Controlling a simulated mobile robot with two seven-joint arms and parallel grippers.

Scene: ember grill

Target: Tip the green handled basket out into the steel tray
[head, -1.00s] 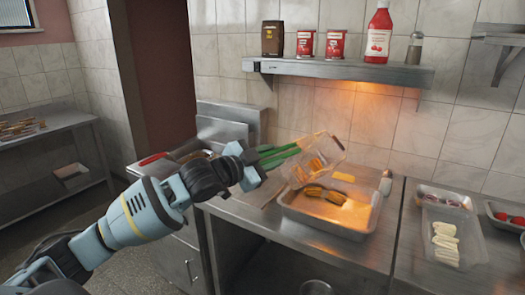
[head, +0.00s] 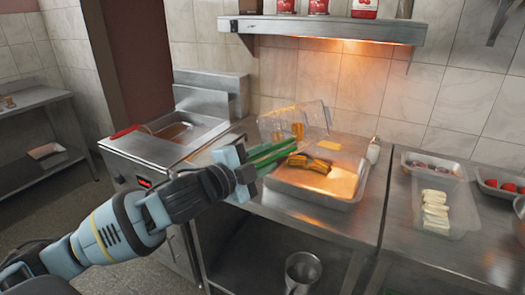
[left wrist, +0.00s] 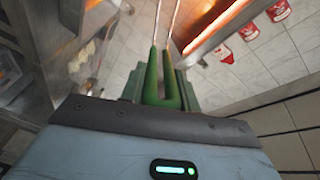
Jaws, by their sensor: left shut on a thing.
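My left gripper (head: 247,172) is shut on the green handle (head: 272,154) of the wire basket; the handle also shows between the fingers in the left wrist view (left wrist: 165,85). The see-through mesh basket (head: 278,122) is tilted up on its side over the back left of the steel tray (head: 312,200). A few golden-brown pieces (head: 299,131) show at the basket. Several brown pieces (head: 312,164) lie in the tray, and a yellow piece (head: 328,145) shows at its back. Whether the basket touches the tray is unclear. My right gripper is not in view.
A fryer (head: 185,128) with a red handle (head: 126,132) stands left of the tray. A shelf (head: 330,30) with red containers hangs above. A white-topped shaker (head: 374,150) stands right of the tray. Food containers (head: 448,212) sit farther right. A metal pot (head: 302,270) is below.

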